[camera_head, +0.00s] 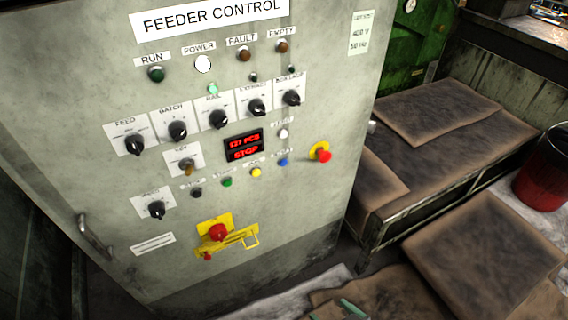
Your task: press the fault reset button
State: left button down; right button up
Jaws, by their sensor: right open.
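The grey feeder control cabinet (80,60) fills the left and middle of the head view. A row of small push buttons sits below its red display (244,145): a black button (196,193), a green button (227,182), a yellow button (256,172) and a blue button (283,162). A white button (284,133) is above the blue one. Their labels are too small to read surely. Only green tips of what looks like my right gripper (341,310) show at the bottom edge, open, well below the buttons and apart from the panel. My left gripper is not in view.
A red emergency stop (322,153) on a yellow ring sits right of the buttons. A red-handled switch (218,232) with a yellow bracket is below. A low bench (440,190) with brown mats and a red bucket (543,175) stand at right.

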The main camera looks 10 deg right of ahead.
grip_shut()
dwell(0.5)
dwell(0.9)
